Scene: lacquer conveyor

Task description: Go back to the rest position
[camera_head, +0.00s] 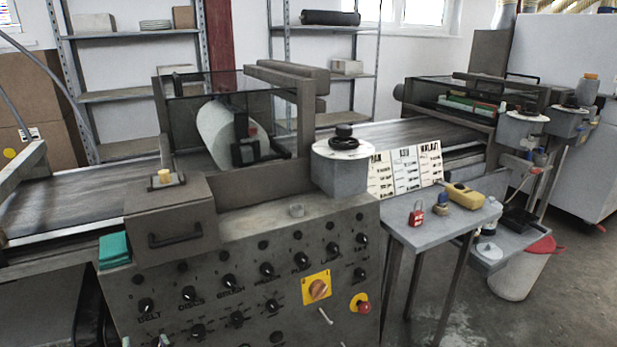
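My gripper does not show in the head camera view, and no part of my arm can be made out for sure. The grey control panel (243,285) of the lacquer machine stands in front of me, with rows of black knobs, a yellow switch plate (317,288) and a red button (361,304). A box with a black handle (175,236) sits at its left, with a small yellow knob (164,176) on top.
A small grey table (424,234) at the right holds a red padlock (416,213) and a yellow device (465,195). A white bin (517,277) stands at the right. Floor at the lower right is clear.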

